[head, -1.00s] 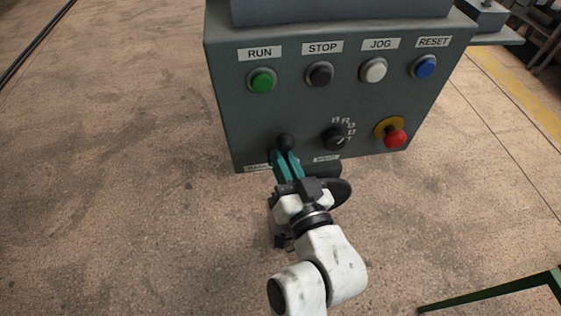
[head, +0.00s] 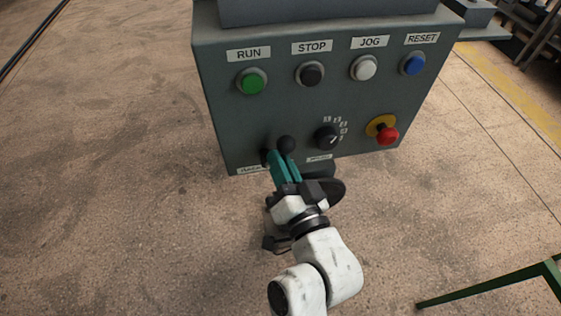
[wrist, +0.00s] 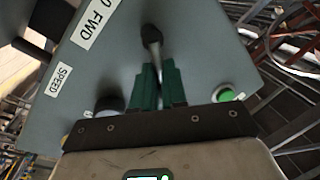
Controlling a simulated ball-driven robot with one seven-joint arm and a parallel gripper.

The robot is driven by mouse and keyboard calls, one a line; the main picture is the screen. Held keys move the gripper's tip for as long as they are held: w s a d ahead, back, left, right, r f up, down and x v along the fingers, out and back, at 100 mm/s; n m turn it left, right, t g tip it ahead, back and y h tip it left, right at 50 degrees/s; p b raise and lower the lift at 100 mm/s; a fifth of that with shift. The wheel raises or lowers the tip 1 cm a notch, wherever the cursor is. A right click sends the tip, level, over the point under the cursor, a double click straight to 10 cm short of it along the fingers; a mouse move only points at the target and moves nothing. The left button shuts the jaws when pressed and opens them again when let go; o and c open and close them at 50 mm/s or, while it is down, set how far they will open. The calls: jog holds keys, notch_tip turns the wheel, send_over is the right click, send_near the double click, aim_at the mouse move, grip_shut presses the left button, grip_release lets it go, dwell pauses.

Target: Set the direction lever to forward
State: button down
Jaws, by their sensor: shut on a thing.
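The direction lever has a black ball knob (head: 286,144) and stands out from the lower left of the grey control panel (head: 225,125). My gripper (head: 279,163) is shut on the lever below the knob; the fingers also show in the wrist view (wrist: 158,80). The lever's base is hidden by my fingers. A white label ending in FWD (wrist: 92,22) is left of the lever in the wrist view. Small labels under the lever in the head view are too small to read.
Right of the lever are a black rotary selector (head: 327,137) and a red emergency stop (head: 387,136). Above are RUN (head: 251,82), STOP (head: 310,74), JOG (head: 363,68) and RESET (head: 413,63) buttons. A green frame (head: 500,287) stands at lower right. Floor on the left is clear.

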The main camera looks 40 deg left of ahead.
jog(key=c, duration=0.9)
grip_release()
jog(key=shift+w+d+r, duration=0.4)
jog(key=shift+w+r, duration=0.05)
jog(key=shift+r, duration=0.2)
jog(key=shift+c, duration=0.2)
jog(key=shift+o, duration=0.4)
jog(key=shift+s+a+f, duration=0.15)
jog(key=shift+f, duration=0.1)
jog(key=b+v, duration=0.3)
jog(key=v, duration=0.7)
jog(key=shift+s+d+b, duration=0.25)
jog(key=shift+d+b, duration=0.1)
jog(key=shift+f, duration=0.1)
